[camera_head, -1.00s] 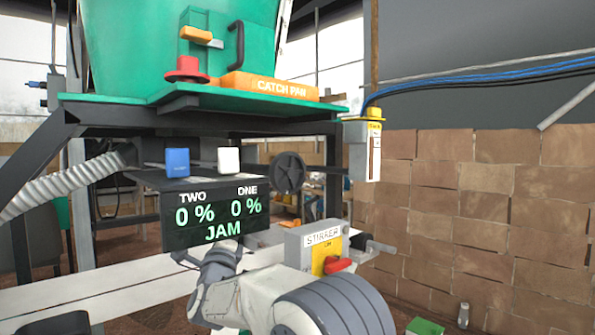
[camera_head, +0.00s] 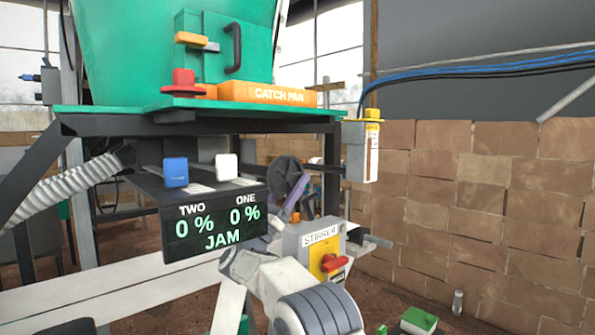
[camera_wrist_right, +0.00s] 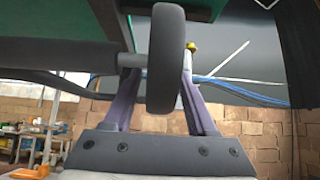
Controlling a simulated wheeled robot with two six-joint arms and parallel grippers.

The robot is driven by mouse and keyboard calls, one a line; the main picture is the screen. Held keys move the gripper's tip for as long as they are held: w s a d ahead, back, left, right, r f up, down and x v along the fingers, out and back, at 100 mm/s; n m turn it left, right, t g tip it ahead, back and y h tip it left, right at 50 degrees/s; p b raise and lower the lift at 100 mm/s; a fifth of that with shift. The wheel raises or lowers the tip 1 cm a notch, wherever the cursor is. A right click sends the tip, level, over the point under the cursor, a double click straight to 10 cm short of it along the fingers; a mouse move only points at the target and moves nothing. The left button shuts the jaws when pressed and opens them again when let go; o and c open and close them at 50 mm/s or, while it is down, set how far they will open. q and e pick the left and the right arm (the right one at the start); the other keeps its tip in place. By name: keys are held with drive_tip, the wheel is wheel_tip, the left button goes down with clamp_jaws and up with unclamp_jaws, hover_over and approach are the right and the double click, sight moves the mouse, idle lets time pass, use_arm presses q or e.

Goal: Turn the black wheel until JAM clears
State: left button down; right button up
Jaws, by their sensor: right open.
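The black wheel (camera_head: 287,177) stands on its shaft under the green deck, right of the display. In the right wrist view the wheel (camera_wrist_right: 166,60) is seen edge-on, between the two purple fingers. My right gripper (camera_head: 297,190) reaches up to the wheel from below; in the wrist view it (camera_wrist_right: 160,85) is open, one finger on each side of the wheel. I cannot tell whether either finger touches it. The display (camera_head: 214,224) reads TWO 0 %, ONE 0 % and JAM in green. My left gripper is not in view.
A grey stirrer box (camera_head: 318,249) with a red knob (camera_head: 334,265) stands close to my right arm. The green deck (camera_head: 215,107) carries the orange catch pan (camera_head: 268,93) above. Blue (camera_head: 176,172) and white (camera_head: 227,166) blocks sit above the display. A brick wall (camera_head: 470,210) is at right.

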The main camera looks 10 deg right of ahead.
drive_tip(key=shift+x, duration=1)
drive_tip(key=shift+c, duration=0.3)
